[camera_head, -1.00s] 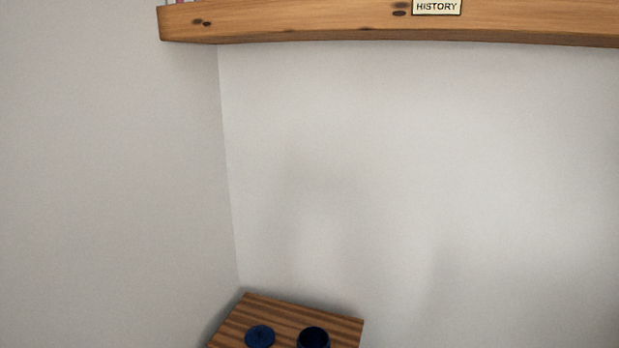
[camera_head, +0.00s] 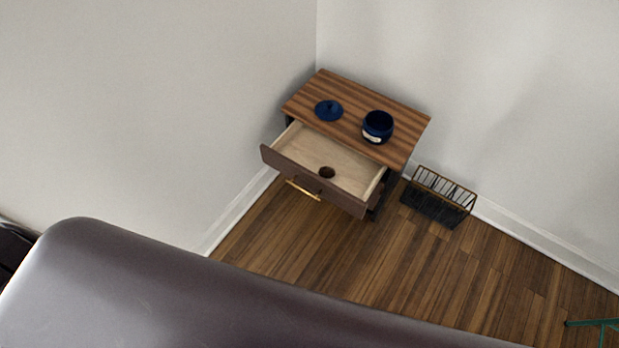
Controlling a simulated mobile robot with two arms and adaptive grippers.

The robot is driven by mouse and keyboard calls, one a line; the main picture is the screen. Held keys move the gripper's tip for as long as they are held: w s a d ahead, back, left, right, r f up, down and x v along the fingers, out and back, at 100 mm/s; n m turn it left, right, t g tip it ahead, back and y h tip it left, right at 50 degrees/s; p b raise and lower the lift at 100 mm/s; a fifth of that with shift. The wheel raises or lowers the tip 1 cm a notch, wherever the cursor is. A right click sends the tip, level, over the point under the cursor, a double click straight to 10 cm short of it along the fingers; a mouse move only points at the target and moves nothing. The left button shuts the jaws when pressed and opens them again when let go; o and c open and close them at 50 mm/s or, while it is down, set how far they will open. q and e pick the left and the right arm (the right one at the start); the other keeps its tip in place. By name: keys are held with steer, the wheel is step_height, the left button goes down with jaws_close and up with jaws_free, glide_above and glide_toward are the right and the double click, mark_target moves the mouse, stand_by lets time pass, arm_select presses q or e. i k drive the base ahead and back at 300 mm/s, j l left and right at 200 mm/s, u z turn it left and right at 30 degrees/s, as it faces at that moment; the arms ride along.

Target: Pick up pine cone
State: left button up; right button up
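A small round brown object, which looks like the pine cone (camera_head: 327,172), lies in the open drawer (camera_head: 296,146) of a small wooden side table (camera_head: 345,96) in the corner. It is near the drawer's front panel, and the drawer holds nothing else that I can see. Neither of my grippers is in view.
A blue lidless jar (camera_head: 378,127) and a blue lid (camera_head: 329,110) sit on the table top. A dark wire rack (camera_head: 438,197) stands on the floor to the right. A dark leather sofa-like surface (camera_head: 180,290) fills the foreground. Wooden floor (camera_head: 400,260) is clear between.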

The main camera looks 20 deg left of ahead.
mark_target(328, 173)
steer(key=i+l, duration=0.2)
steer(key=i+l+u, duration=0.15)
steer(key=l, duration=0.15)
steer(key=i+l+u, duration=0.2)
steer(key=l+u, duration=0.15)
steer(key=l, duration=0.3)
steer(key=i+l+u, duration=0.2)
steer(key=l, duration=0.15)
steer(key=k+j, duration=0.05)
steer(key=k, duration=0.05)
